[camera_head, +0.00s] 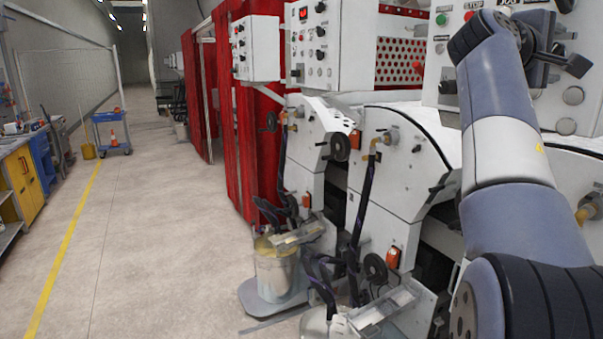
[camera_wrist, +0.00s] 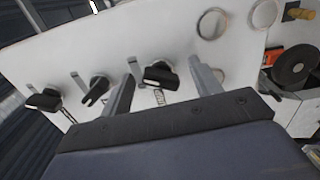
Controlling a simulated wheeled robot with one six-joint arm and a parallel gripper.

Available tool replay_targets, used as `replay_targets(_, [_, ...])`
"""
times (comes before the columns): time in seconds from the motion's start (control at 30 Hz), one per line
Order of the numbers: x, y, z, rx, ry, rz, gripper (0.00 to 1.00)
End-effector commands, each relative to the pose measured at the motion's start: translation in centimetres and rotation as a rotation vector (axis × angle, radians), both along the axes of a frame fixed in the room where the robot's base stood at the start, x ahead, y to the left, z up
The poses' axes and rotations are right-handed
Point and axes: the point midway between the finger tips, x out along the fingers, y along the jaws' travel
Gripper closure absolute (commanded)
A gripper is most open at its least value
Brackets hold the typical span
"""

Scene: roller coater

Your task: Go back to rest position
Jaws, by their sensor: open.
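My gripper (camera_wrist: 161,82) is open, with its two grey fingers apart in front of a white control panel (camera_wrist: 135,40). A black rotary knob (camera_wrist: 160,76) shows between the fingertips; I cannot tell whether either finger touches it. Two more black knobs, one in the middle (camera_wrist: 96,90) and one at the left (camera_wrist: 45,101), lie left of the fingers. In the head view my arm reaches up the right side to the panel (camera_head: 450,60), and a dark part of my gripper (camera_head: 565,62) shows there; its fingertips are hard to make out.
White roller coater machines (camera_head: 395,180) with hoses fill the centre and right. A metal bucket (camera_head: 277,275) stands beside them on a grey base. Red curtains (camera_head: 252,120) hang behind. The concrete floor (camera_head: 150,230) at left is clear up to yellow cabinets (camera_head: 24,180) and a blue cart (camera_head: 110,130).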

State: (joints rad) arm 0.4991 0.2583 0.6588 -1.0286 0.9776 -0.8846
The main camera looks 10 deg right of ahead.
Motion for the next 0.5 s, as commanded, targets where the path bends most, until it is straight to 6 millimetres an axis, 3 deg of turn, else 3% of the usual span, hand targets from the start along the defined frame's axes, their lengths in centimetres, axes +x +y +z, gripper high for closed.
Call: replay_targets(0.5, [0.06, 0.05, 0.16, -0.113, 0.391, 0.001, 0.40])
